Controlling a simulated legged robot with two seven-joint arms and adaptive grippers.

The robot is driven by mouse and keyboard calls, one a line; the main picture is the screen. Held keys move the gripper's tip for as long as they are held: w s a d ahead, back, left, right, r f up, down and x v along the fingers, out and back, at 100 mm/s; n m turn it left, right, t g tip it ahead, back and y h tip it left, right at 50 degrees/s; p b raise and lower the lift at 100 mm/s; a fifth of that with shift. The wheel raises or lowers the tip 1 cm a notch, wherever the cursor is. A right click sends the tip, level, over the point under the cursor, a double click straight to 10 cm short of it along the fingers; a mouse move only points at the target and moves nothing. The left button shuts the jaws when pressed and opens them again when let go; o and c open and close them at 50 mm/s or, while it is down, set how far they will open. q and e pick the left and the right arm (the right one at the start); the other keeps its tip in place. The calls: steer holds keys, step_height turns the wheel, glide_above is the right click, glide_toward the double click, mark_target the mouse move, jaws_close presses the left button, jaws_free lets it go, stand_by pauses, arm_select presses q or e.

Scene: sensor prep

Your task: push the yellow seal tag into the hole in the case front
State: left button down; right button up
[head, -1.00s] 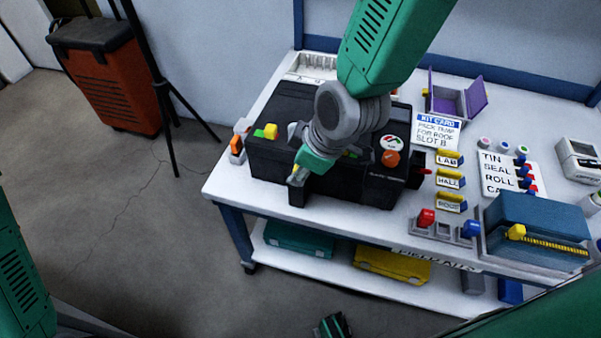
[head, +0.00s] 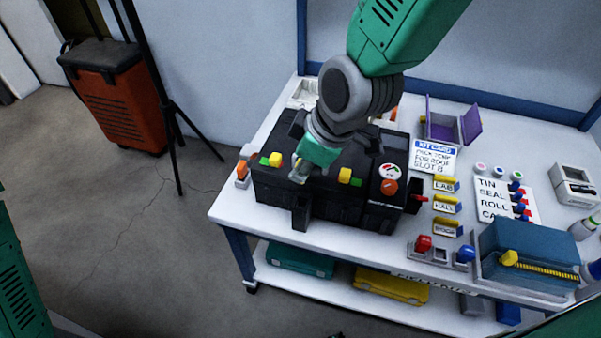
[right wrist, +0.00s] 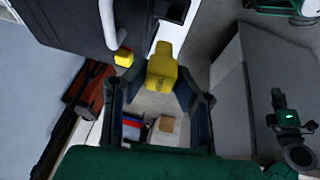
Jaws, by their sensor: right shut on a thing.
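The black case (head: 385,168) stands on the white table, with a dark block (head: 301,212) jutting from its front. My right gripper (head: 299,172) is above and just left of that block, apart from it. In the right wrist view my right gripper (right wrist: 160,92) is shut on the yellow seal tag (right wrist: 162,66), whose narrow end points away from the palm. A dark opening (right wrist: 175,10) in the block shows beyond the tag, with a gap between. My left gripper (right wrist: 284,108) seems to show at the right of the right wrist view; its jaws are unclear.
Yellow knobs (head: 275,159) and (head: 345,175) sit on the case. A blue box (head: 530,250), label blocks (head: 446,204) and a purple holder (head: 440,128) stand to the right. A tripod (head: 170,110) and orange cabinet (head: 120,105) are left. Floor in front is clear.

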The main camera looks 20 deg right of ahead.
steer(key=shift+f, duration=0.2)
steer(key=g, duration=0.2)
glide_above(296, 201)
steer(key=shift+h, duration=0.3)
steer(key=shift+s+d+f+p, duration=0.1)
steer(key=shift+s+f+p, duration=0.1)
steer(key=shift+f, duration=1.2)
steer(key=shift+s+d+f+p, duration=0.1)
steer(key=shift+f+p, duration=0.05)
steer(key=shift+f, duration=1.25)
steer(key=shift+p, duration=0.3)
steer(key=shift+f, duration=0.4)
steer(key=shift+p, duration=0.5)
steer(key=shift+f+p, duration=0.9)
steer(key=shift+f, duration=0.2)
stand_by(2.1)
